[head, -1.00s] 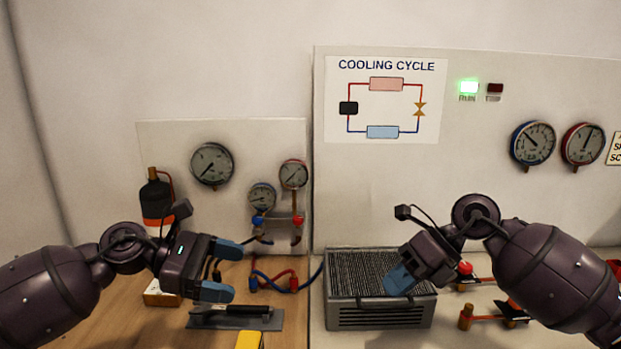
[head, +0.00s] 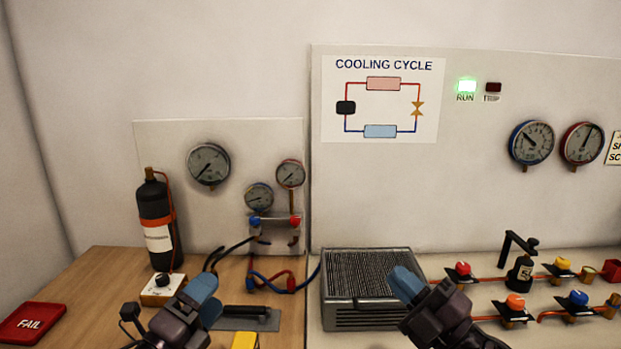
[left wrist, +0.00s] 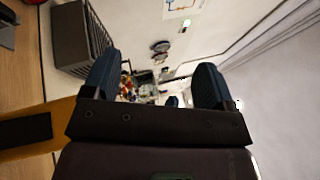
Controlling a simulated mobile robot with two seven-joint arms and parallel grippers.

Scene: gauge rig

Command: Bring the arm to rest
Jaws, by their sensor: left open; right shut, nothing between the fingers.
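My left gripper (head: 199,296) is at the bottom left of the head view, over the wooden bench, with blue fingertips pointing up and away. It is open and empty; the left wrist view also shows its two fingers (left wrist: 160,88) wide apart. My right gripper (head: 407,284) is at the bottom middle of the head view, in front of the finned grey unit's right end. It is shut with nothing in it. Both arms are low in the head view, and most of their links are out of sight.
A finned grey unit (head: 341,318) stands between the grippers. A black cylinder (head: 155,205), a switch box (head: 155,292) and a red FAIL tray (head: 33,322) are at left. Several colored valves (head: 515,302) line the right bench. A yellow item (head: 245,341) lies near my left gripper.

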